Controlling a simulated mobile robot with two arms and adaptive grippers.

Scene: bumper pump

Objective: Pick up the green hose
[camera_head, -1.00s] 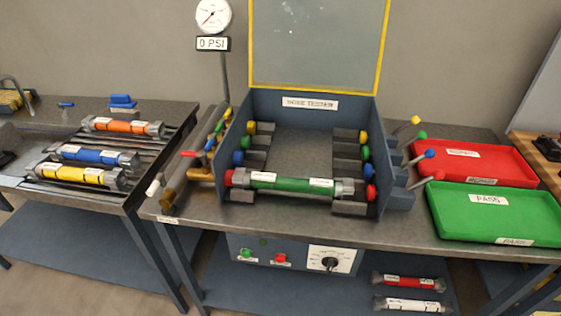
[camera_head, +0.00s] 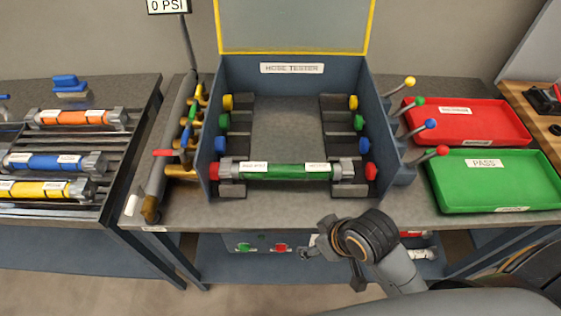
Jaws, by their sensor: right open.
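The green hose (camera_head: 287,171) has grey metal end fittings and white labels. It lies level across the front of the hose tester (camera_head: 292,75), between the red knobs at its two ends. My right gripper (camera_head: 331,262) is in front of and below the hose, near the table's front edge, apart from it. Its jaws are open and I see nothing between them. My left gripper does not show.
A green PASS tray (camera_head: 500,200) and a red tray (camera_head: 470,131) lie on the right of the table, beside coloured levers. On the left, a rack holds an orange hose (camera_head: 72,118), a blue hose (camera_head: 50,162) and a yellow hose (camera_head: 40,190). The tester's open lid stands at the back.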

